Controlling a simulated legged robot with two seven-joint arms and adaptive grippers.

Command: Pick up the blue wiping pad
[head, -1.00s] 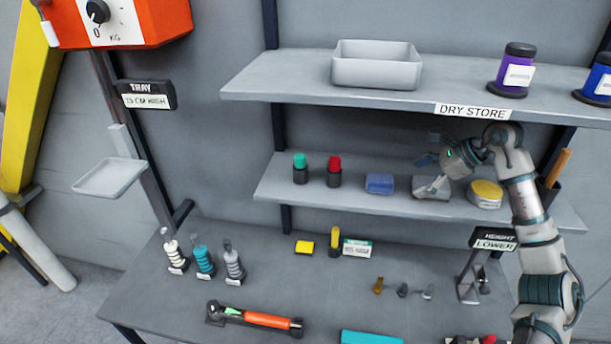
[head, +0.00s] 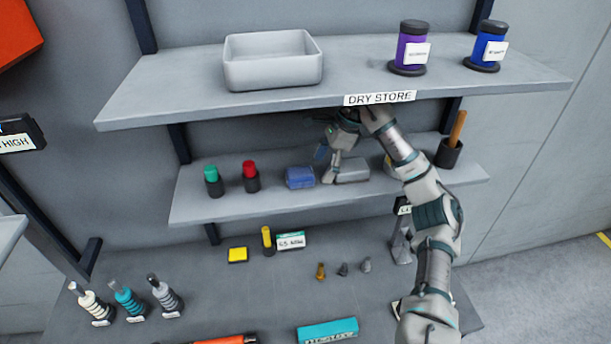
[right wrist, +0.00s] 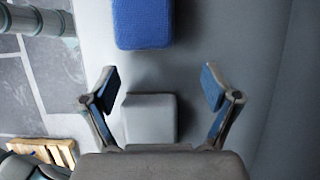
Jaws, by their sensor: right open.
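The blue wiping pad (head: 300,177) lies on the lower shelf, right of the red-capped bottle. It also shows at the top of the right wrist view (right wrist: 143,24), beyond my fingertips. My right gripper (head: 326,165) is just right of the pad, reaching under the upper shelf. In the right wrist view its two blue-padded fingers (right wrist: 156,90) are spread wide with nothing held. A grey block (right wrist: 150,118) lies between and below the fingers; in the head view the grey block (head: 352,170) is right of the pad. My left gripper is not in view.
The upper shelf (head: 160,98) overhangs the lower shelf (head: 205,208). A green-capped bottle (head: 213,182) and a red-capped bottle (head: 250,177) stand left of the pad. A dark cup (head: 449,154) with a wooden handle stands at the right end. A grey bin (head: 273,65) sits above.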

